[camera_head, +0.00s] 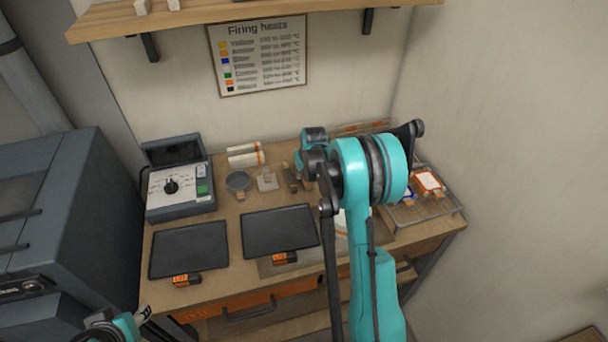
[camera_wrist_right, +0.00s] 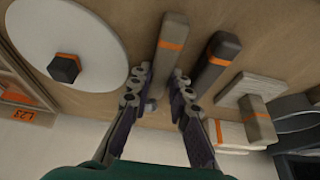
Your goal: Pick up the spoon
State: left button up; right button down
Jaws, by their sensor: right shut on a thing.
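In the right wrist view, the spoon (camera_wrist_right: 172,42) appears as a thick grey-brown handle with an orange band. Its lower end runs between the fingertips of my right gripper (camera_wrist_right: 158,88), which is shut on it. A small grey end shows just past the fingertips; the spoon's bowl cannot be made out clearly. In the head view my right arm (camera_head: 372,170) reaches over the bench, and its gripper is mostly hidden behind the wrist.
A similar dark banded tool (camera_wrist_right: 215,62) lies close beside the spoon. A white disc (camera_wrist_right: 70,38) with a dark knob lies on its other side. Two black trays (camera_head: 188,249) (camera_head: 280,231), a control box (camera_head: 180,190) and a wire rack (camera_head: 425,208) stand on the bench (camera_head: 228,222).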

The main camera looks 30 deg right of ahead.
notch_tip(320, 180, up, 5)
jog(key=shift+f+p, duration=0.1)
jog(key=shift+p, duration=0.65)
jog(key=s+d+r+p, duration=0.2)
jog(key=s+d+r, duration=0.4)
jog(key=s+d, duration=0.2)
jog(key=shift+s+r, duration=0.2)
jog(key=shift+s, duration=0.05)
